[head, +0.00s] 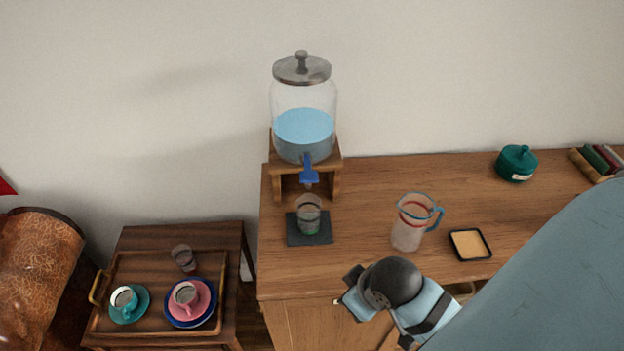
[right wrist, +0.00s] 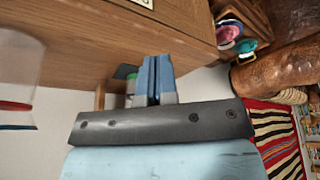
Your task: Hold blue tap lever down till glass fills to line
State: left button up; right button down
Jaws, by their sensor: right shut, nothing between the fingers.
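A glass dispenser (head: 304,105) with blue water and a metal lid stands on a wooden stand. Its blue tap lever (head: 309,175) sticks out at the front. Below it, a clear glass (head: 308,212) stands upright on a dark mat (head: 318,240); a green mark shows near its base, and I see no clear water level. My right gripper (right wrist: 153,78) is shut and empty in the right wrist view. In the head view it is at the cabinet's front edge, below and right of the glass, apart from the lever. My left gripper is in neither view.
A clear pitcher (head: 408,225) with a blue handle stands right of the glass, near my right arm. A small dark-rimmed tray (head: 470,244) and a teal pot (head: 516,163) are further right. A lower side table (head: 185,238) with cups is at left.

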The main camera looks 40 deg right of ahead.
jog(key=w+a+r+n+y, duration=0.3)
jog(key=w+a+r+n, duration=0.2)
jog(key=w, duration=0.4)
notch_tip(320, 180, up, 22)
jog(key=n+g, duration=0.2)
jog(key=n, duration=0.3)
send_over(308, 176)
jog(key=s+d, duration=0.2)
jog(key=d, duration=0.1)
jog(key=shift+d+r+g+h, duration=0.15)
jog(key=shift+g+h, duration=0.15)
jog(key=shift+w, duration=0.1)
jog(key=x, duration=1.3)
jog(key=shift+d, duration=0.35)
jog(key=shift+f, duration=0.55)
